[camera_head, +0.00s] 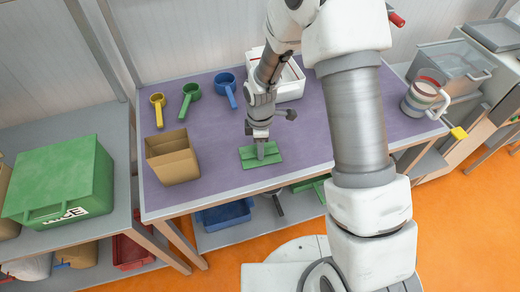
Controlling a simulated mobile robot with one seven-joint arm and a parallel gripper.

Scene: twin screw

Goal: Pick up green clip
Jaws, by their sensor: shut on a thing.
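The green clip (246,157) looks like a flat green piece near the front edge of the purple table top. My gripper (261,149) points straight down onto the middle of the clip and is shut on it. The fingers cover the part that they grip. I cannot tell whether the clip still touches the table.
A tan open box (173,160) stands left of the clip. Yellow (158,108), green (189,98) and blue (226,85) scoops lie behind it. A white bin (291,88) is at the back, partly behind my arm. A striped mug (421,99) stands at the right.

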